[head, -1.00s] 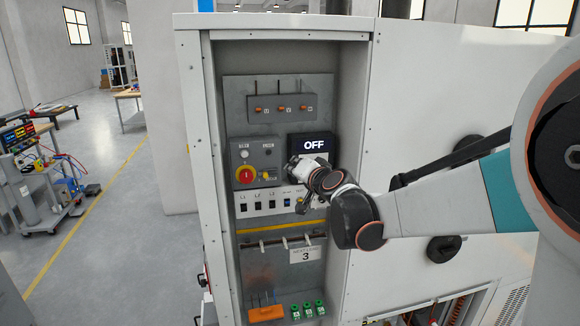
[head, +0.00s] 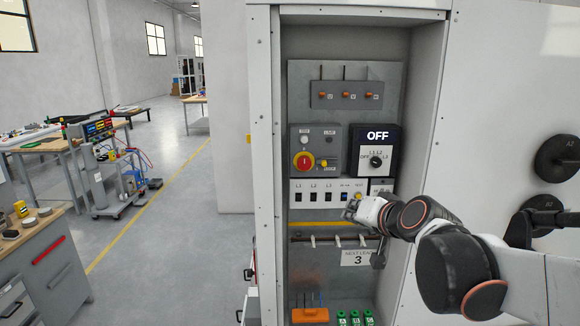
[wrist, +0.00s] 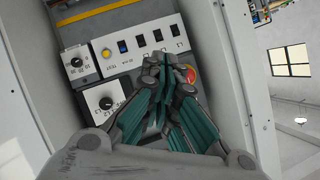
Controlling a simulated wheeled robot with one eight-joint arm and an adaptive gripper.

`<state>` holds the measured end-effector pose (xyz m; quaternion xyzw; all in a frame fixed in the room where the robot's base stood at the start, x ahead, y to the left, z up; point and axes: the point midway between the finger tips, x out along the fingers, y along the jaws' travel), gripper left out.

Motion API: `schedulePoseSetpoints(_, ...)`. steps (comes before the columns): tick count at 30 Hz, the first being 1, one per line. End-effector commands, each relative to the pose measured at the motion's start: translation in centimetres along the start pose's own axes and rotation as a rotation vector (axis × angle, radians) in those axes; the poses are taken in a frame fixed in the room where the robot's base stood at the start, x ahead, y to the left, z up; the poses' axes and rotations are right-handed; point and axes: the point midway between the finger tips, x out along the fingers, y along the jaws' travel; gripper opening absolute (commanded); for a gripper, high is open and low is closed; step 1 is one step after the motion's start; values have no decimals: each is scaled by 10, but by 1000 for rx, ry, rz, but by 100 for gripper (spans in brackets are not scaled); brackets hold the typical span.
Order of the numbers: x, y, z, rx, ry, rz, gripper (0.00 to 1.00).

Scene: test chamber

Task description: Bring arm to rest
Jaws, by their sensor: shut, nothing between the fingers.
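My gripper (head: 352,209) is shut and empty in the head view, in front of the open cabinet (head: 262,160), just below the right end of the switch row (head: 318,192). In the wrist view its closed fingers (wrist: 165,75) reach over the panel and hide part of it, including much of the red knob (wrist: 190,74). I cannot tell whether the fingertips touch anything. My arm comes in from the lower right. A black selector panel marked OFF (head: 376,140) is above the gripper, with its round knob in view.
The red and yellow rotary switch (head: 303,161) is left of the selector. A rail with a "NEXT LEAD 3" label (head: 358,258) is below. Green connectors (head: 355,320) stand at the bottom. Open floor lies left.

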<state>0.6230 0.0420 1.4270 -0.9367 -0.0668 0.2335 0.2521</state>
Motion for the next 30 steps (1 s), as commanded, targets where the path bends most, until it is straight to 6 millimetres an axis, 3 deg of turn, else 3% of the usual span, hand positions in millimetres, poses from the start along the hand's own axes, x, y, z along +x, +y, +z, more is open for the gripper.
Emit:
schedulePoseSetpoints(1, -6, 14, 35, -32, -35, 16, 0)
schedulePoseSetpoints(3, -18, 26, 69, -79, -85, 43, 0)
schedulePoseSetpoints(12, -72, 101, 216, -262, -291, 191, 0)
schedulePoseSetpoints(16, -93, 138, 271, -325, -366, 262, 0)
schedulePoseSetpoints(21, -113, 171, 313, -378, -429, 331, 0)
schedulePoseSetpoints(30, -120, 181, 325, -395, -450, 356, 0)
